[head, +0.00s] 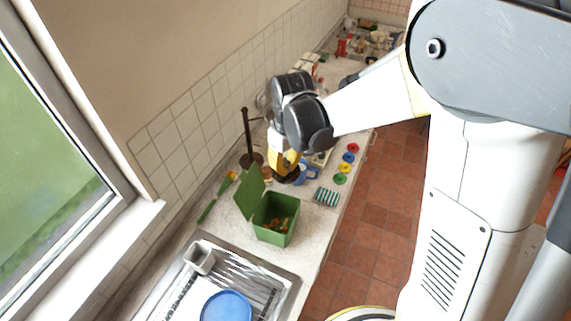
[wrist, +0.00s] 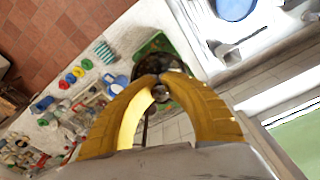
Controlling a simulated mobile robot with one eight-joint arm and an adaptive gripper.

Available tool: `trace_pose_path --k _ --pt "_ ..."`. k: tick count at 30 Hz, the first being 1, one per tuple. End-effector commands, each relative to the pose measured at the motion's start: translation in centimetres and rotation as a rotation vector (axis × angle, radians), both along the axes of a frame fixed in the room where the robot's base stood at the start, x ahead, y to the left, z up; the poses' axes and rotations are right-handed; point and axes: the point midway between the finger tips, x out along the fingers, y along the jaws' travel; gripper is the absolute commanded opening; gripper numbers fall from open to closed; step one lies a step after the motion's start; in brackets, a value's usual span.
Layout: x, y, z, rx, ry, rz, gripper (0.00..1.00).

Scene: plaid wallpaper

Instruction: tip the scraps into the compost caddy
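The green compost caddy (head: 272,236) stands on the counter with its lid (head: 249,190) raised on the left. Orange and green scraps (head: 280,223) show inside it. My gripper (head: 286,170) is above the counter, just beyond the caddy in the head view. A dark, rounded container (head: 287,179) shows under its fingers. In the wrist view, the yellow fingertips (wrist: 159,84) come together on a small part of this dark container (wrist: 172,92). The fingers hide much of it, so its contents cannot be told. Part of the green caddy (wrist: 154,46) shows behind it.
A steel sink drainer (head: 200,258) with a blue plate (head: 227,307) lies in front. A brown upright stand (head: 246,135), blue mug (head: 309,174), striped sponge (head: 327,197) and several coloured rings (head: 349,157) surround the gripper. The window is left.

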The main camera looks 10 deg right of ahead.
Motion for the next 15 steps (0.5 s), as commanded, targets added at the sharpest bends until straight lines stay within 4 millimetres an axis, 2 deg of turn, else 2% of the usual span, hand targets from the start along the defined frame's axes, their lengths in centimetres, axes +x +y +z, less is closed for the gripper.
trace_pose_path --k 1,5,15 --pt "0.1 0.0 -1.2 0.0 0.0 0.0 0.0" --pt "0.1 0.0 -3.5 0.0 0.0 0.0 0.0" --pt "0.2 0.0 -11.7 0.0 0.0 0.0 0.0"
